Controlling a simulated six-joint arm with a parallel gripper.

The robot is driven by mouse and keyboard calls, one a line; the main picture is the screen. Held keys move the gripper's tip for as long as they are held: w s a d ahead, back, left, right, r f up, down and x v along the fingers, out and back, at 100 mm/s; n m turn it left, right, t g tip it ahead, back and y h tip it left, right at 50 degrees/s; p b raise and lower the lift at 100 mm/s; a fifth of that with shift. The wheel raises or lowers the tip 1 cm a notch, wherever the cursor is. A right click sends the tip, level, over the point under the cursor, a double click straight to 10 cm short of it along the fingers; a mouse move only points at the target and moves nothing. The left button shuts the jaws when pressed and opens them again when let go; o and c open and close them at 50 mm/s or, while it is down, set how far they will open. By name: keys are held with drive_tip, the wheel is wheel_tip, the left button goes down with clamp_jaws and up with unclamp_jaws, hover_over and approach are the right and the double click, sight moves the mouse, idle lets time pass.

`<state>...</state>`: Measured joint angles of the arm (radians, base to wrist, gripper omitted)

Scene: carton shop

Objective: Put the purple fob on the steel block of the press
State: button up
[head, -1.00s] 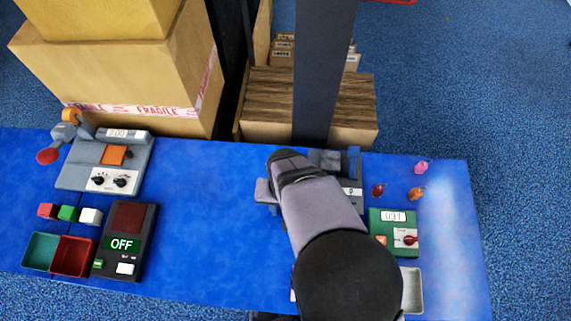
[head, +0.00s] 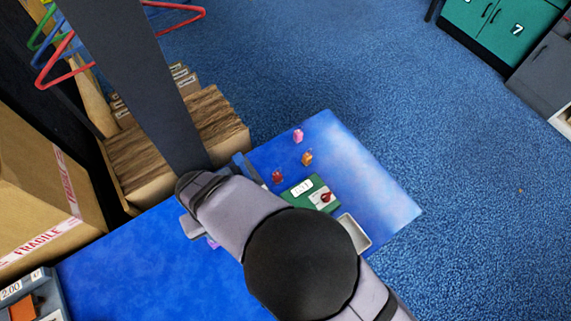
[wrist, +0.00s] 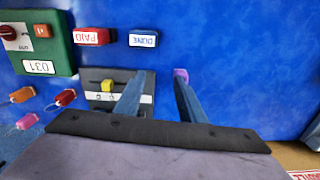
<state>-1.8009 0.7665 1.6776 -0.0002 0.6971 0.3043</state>
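The purple fob (wrist: 181,75) shows in the wrist view at the tip of my gripper's right finger, partly hidden by it. A small purple patch (head: 212,243) shows beside my arm in the head view. My gripper (wrist: 157,82) is open, with a wide gap between its two blue-grey fingers. The fob is not between both fingers. The grey press (wrist: 107,84), with a yellow part on it, is behind and left of the left finger in the wrist view. Its steel block cannot be made out clearly. In the head view my arm hides most of the press.
A green device (wrist: 38,48) marked 031 stands beside the press. Red, orange and pink fobs (wrist: 66,97) lie near it. Red (wrist: 91,37) and blue (wrist: 143,39) stamps stand behind the press. Blue table (wrist: 240,60) is clear to the right. Cartons (head: 45,190) stand beyond.

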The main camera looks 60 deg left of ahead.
drive_tip(key=w+d+r+m, duration=0.2)
drive_tip(key=w+d+r, duration=0.1)
drive_tip(key=w, duration=0.8)
drive_tip(key=w+d+r+m, duration=0.2)
drive_tip(key=w+m, duration=0.1)
drive_tip(key=w, duration=0.7)
drive_tip(key=w+d+r+m, duration=0.3)
drive_tip(key=w+d+m, duration=0.1)
drive_tip(key=w+d, duration=0.75)
drive_tip(key=d+r+m, duration=0.3)
drive_tip(key=d+m, duration=0.4)
drive_tip(key=d, duration=1.9)
drive_tip(key=shift+w+d+r+m, duration=0.2)
drive_tip(key=shift+w+d+m, duration=0.1)
drive_tip(key=shift+m, duration=0.1)
drive_tip(key=shift+o, duration=0.6)
drive_tip(key=shift+s+d, duration=0.4)
drive_tip(key=shift+d, duration=0.15)
drive_tip(key=shift+a, duration=0.1)
